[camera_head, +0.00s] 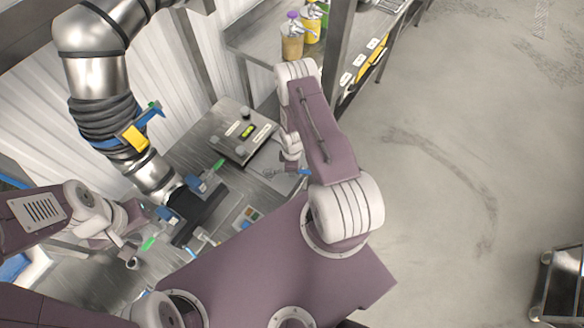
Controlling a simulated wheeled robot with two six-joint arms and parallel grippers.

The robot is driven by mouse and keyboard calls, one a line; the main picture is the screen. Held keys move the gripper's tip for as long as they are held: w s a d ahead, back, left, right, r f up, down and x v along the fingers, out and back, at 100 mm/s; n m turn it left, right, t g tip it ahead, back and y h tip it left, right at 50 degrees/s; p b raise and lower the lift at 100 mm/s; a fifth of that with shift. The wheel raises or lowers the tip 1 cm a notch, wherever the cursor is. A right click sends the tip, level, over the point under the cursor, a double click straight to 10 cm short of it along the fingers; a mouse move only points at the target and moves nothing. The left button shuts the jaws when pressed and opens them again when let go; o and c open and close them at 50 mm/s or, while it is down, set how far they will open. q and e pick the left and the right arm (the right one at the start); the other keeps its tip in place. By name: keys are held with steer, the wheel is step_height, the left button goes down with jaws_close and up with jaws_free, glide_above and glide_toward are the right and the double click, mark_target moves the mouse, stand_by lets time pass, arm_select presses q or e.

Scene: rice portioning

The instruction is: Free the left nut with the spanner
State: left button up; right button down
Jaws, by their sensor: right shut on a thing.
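A metal pipe (97,75) with a black ribbed sleeve (105,125) comes down to a dark fitting (192,208) over the bench. Green-and-blue parts (211,177) sit at the fitting's upper end. The nuts are too small to tell apart. My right gripper (289,169) is low over the bench, right of the fitting and apart from it. It is shut on a thin grey tool, seemingly the spanner (270,173), pointing left. My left gripper (133,256) is left of and below the fitting, near a green part (148,243). Its jaws are too small to read.
A small card (247,217) lies right of the fitting. Bottles (292,38) stand on a rear counter. The floor at right is clear up to a cart (562,285).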

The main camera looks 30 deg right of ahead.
steer(key=shift+w+d+r+p, duration=0.1)
steer(key=shift+w+r+p, duration=0.05)
steer(key=shift+p, duration=0.65)
steer(key=shift+w+d+f+n+b, duration=0.1)
steer(key=shift+w+f+n+b, duration=0.2)
steer(key=shift+n+b, duration=0.15)
steer(key=shift+d+r, duration=0.1)
steer(key=shift+r, duration=0.05)
steer(key=shift+n, duration=0.25)
steer(key=shift+s+a+m, duration=0.4)
steer(key=shift+s+m, duration=0.2)
steer(key=shift+m, duration=0.3)
steer(key=shift+s+a+m+p, duration=0.3)
steer(key=shift+s+a+m, duration=0.4)
steer(key=shift+m, duration=0.5)
steer(key=shift+r+p, duration=0.8)
steer(key=shift+r, duration=0.3)
